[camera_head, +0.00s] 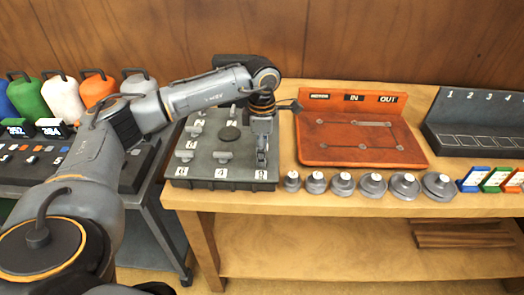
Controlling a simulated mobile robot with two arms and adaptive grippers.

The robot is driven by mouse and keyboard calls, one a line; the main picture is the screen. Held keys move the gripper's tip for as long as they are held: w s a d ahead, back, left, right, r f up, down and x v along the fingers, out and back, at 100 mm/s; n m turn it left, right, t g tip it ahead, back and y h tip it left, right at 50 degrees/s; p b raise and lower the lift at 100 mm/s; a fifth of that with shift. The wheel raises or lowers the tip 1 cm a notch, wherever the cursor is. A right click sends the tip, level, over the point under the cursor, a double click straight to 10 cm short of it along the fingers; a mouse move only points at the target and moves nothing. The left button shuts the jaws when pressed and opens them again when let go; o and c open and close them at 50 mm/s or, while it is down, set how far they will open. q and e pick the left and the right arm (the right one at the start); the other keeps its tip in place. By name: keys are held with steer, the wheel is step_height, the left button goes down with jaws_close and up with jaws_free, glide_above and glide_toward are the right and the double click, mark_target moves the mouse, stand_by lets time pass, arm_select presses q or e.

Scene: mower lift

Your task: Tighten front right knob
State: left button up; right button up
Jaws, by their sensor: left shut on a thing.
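A dark grey panel (205,182) lies on the wooden workbench, with several grey knobs and white number labels along its edges. A knob (224,156) stands at the front middle and another (184,155) at the front left. My left gripper (262,160) points down at the front right corner of the panel, above the label (261,174). It is shut on the front right knob, which is mostly hidden by the fingers. My right gripper is out of view.
Several grey round weights (343,185) line the bench's front edge, right of the panel. An orange board (360,153) with "IN" and "OUT" labels lies behind them. Coloured jugs (62,100) stand on the left. A dark numbered tray (480,143) is at the right.

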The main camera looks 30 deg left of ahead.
arm_select(q)
steer(key=o, duration=1.2)
steer(key=shift+c, duration=0.2)
steer(key=shift+r, duration=0.3)
step_height(320, 180, up, 12)
steer(key=shift+f, duration=0.25)
